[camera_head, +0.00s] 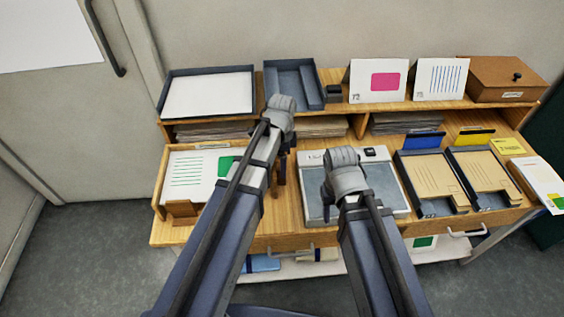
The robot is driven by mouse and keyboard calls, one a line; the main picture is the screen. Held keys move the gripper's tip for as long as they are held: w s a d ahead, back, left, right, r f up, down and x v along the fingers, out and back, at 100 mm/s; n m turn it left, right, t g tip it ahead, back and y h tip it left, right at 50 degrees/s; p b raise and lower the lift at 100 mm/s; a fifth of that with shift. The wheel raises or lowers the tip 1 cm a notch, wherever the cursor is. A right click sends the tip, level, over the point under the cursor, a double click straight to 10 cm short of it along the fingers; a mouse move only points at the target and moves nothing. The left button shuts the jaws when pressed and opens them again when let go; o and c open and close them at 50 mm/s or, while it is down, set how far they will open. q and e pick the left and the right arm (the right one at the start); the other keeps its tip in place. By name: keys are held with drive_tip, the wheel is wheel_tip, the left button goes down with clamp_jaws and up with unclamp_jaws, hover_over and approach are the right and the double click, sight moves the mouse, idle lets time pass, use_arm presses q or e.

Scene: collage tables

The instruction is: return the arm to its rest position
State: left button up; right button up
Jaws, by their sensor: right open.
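My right arm reaches up from the bottom centre. Its grey wrist is above a flat silver-grey device (378,186) on the desk. My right gripper (328,192) points down over the left part of that device, open, with nothing seen in it. Its fingers are mostly hidden by the wrist. My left arm reaches up from the bottom left, and its grey wrist is in front of the upper shelf. My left gripper (279,170) is largely hidden by its own arm, and its jaws cannot be made out.
The wooden desk (283,228) has a raised shelf with a paper tray (209,92), an empty dark tray (293,82), two cards and a brown box (502,78). Two trays with tan folders (430,178) lie at right. White papers (188,180) lie at left. Grey floor is open at left.

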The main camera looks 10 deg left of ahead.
use_arm(q)
drive_tip(key=shift+r+p, duration=0.55)
drive_tip(key=shift+r, duration=0.45)
use_arm(e)
drive_tip(key=shift+r, duration=1)
